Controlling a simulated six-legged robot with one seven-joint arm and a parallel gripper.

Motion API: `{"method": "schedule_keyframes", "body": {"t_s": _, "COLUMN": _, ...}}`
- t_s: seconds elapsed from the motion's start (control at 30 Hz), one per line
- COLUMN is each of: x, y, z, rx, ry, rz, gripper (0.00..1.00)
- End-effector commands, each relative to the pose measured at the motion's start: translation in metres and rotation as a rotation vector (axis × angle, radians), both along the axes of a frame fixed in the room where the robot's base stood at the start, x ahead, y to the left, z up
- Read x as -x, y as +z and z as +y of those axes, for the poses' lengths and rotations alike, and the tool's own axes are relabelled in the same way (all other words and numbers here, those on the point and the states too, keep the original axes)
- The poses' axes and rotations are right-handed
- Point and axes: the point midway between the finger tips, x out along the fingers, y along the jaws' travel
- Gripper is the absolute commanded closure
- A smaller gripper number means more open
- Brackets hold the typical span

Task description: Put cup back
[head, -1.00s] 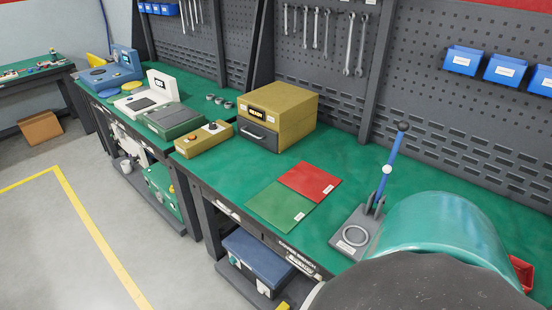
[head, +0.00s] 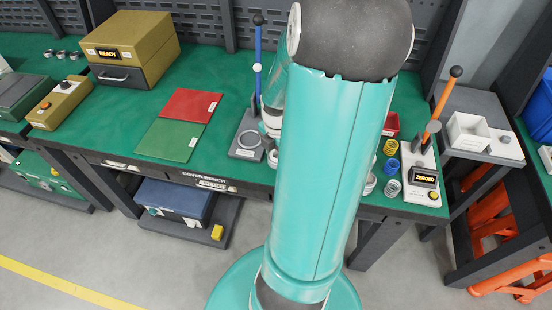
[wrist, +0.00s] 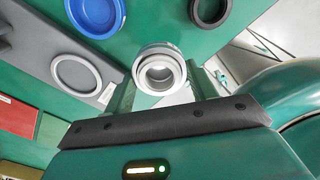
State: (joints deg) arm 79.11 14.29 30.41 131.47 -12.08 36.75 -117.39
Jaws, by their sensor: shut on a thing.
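In the wrist view my gripper (wrist: 163,84) is shut on a pale grey and white round cup (wrist: 160,70), whose open ring-shaped end faces the camera. The cup sits between the two green fingers, above or near the green bench top; its height cannot be told. A grey base plate with a flat ring (wrist: 76,73) lies to the left of the cup. In the head view this grey lever press (head: 248,143) has a blue handle, and my arm hides the gripper and most of what it holds.
A blue ring-shaped thing (wrist: 95,14) and a dark ring (wrist: 209,11) show beyond the cup. Red (head: 192,104) and green (head: 170,139) mats lie left of the press.

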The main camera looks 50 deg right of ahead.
Motion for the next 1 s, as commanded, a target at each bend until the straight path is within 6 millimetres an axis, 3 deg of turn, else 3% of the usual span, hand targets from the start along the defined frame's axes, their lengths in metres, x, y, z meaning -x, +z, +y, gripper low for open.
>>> {"method": "schedule_keyframes", "body": {"t_s": 0.27, "x": -0.002, "y": -0.032, "z": -0.001, "rx": -0.002, "ry": 0.000, "rz": 0.001, "gripper": 0.65}}
{"method": "schedule_keyframes", "body": {"t_s": 0.67, "x": -0.002, "y": -0.037, "z": -0.001, "rx": 0.000, "ry": 0.001, "rz": 0.000, "gripper": 0.65}}
{"method": "schedule_keyframes", "body": {"t_s": 0.7, "x": -0.002, "y": -0.037, "z": -0.001, "rx": 0.000, "ry": 0.000, "rz": 0.000, "gripper": 0.35}}
{"method": "schedule_keyframes", "body": {"t_s": 0.77, "x": -0.002, "y": -0.037, "z": -0.001, "rx": 0.000, "ry": 0.000, "rz": 0.000, "gripper": 0.24}}
{"method": "schedule_keyframes", "body": {"t_s": 1.0, "x": -0.002, "y": -0.036, "z": -0.001, "rx": 0.000, "ry": 0.000, "rz": 0.000, "gripper": 0.22}}
